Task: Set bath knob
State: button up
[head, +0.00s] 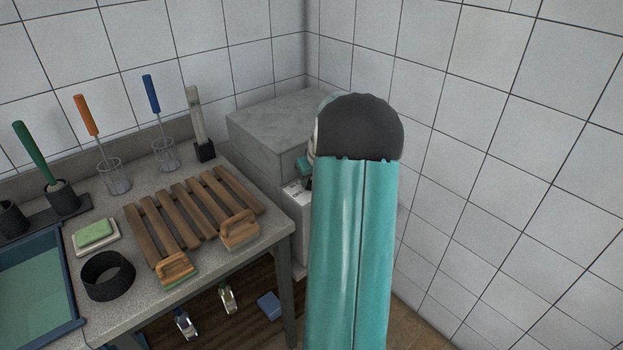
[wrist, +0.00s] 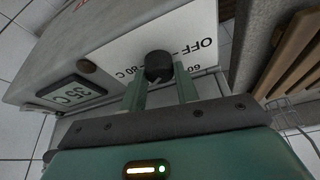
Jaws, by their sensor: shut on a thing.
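The bath knob (wrist: 158,64) is a small black round dial on a white panel (wrist: 190,27) in the wrist view. The panel carries the printed marks "OFF", "60" and "80 C". My gripper (wrist: 160,80) has a finger on each side of the knob and is shut on it. A pale mark shows at the knob's lower edge, but its exact setting is hard to read. A display (wrist: 76,93) left of the knob reads 35 C. In the head view, the grey bath unit (head: 270,125) stands in the corner. My arm hides the knob and most of the gripper there.
A counter (head: 215,160) left of the unit holds a wooden slatted rack (head: 185,212), wooden-handled brushes, a black ring (head: 107,275), a green block (head: 95,232) and upright tools in holders. Tiled walls close in behind and at the right. A blue tray (head: 40,285) is at far left.

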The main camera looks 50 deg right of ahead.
jog(key=m, duration=0.2)
jog(key=m+g+h, duration=0.1)
jog(key=m, duration=0.1)
jog(key=shift+w+a, duration=0.15)
jog(key=shift+a, duration=0.05)
jog(key=shift+m+g+h, duration=0.4)
jog(key=shift+m+h, duration=0.1)
jog(key=shift+m, duration=0.8)
jog(key=o, duration=1)
jog(key=shift+c, duration=0.2)
jog(key=shift+r, duration=0.1)
jog(key=v, duration=1.3)
jog(key=shift+r, duration=0.3)
